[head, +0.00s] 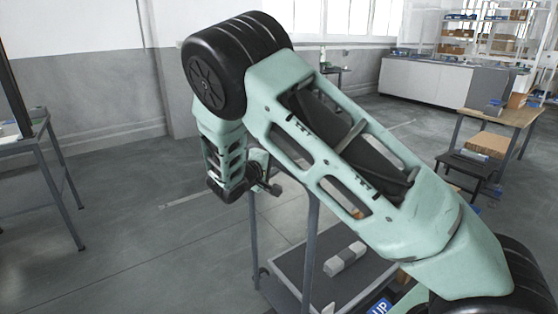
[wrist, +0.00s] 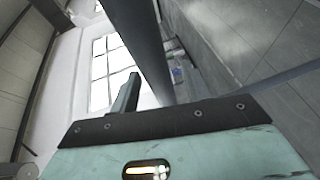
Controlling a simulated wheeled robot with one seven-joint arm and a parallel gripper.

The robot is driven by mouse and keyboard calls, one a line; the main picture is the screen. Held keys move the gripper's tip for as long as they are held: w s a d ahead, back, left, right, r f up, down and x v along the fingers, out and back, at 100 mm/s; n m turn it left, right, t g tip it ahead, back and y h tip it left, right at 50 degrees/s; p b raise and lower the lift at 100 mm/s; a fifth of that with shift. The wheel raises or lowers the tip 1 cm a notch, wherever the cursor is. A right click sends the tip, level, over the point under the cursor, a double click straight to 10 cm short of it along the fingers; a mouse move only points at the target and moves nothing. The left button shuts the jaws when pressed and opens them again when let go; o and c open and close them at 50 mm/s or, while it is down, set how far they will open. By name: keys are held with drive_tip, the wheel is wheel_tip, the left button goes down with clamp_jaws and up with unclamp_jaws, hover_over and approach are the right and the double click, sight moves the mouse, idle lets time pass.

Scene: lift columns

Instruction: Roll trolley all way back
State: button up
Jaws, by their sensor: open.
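The trolley (head: 375,276) stands in front of me, with thin grey posts and a dark lower shelf. Its upper part is largely hidden behind my mint-green arm. My gripper (head: 268,186) hangs at the end of the bent arm, close to the trolley's upper left part. In the wrist view one dark finger (wrist: 124,96) shows beside a long dark bar (wrist: 146,45), which looks like part of the trolley. The other finger is not clear. The gripper is open; I cannot tell whether the bar lies between the fingers or touches them.
A light box (head: 345,258) lies on the lower shelf. A blue UP sign (head: 380,306) shows at the bottom. A grey table (head: 40,130) stands at left, a wooden-topped workbench (head: 510,116) and dark step stool (head: 466,162) at right. The floor (head: 150,240) at left is clear.

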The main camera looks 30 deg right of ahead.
drive_tip(key=shift+x, duration=1.4)
drive_tip(key=shift+c, duration=0.4)
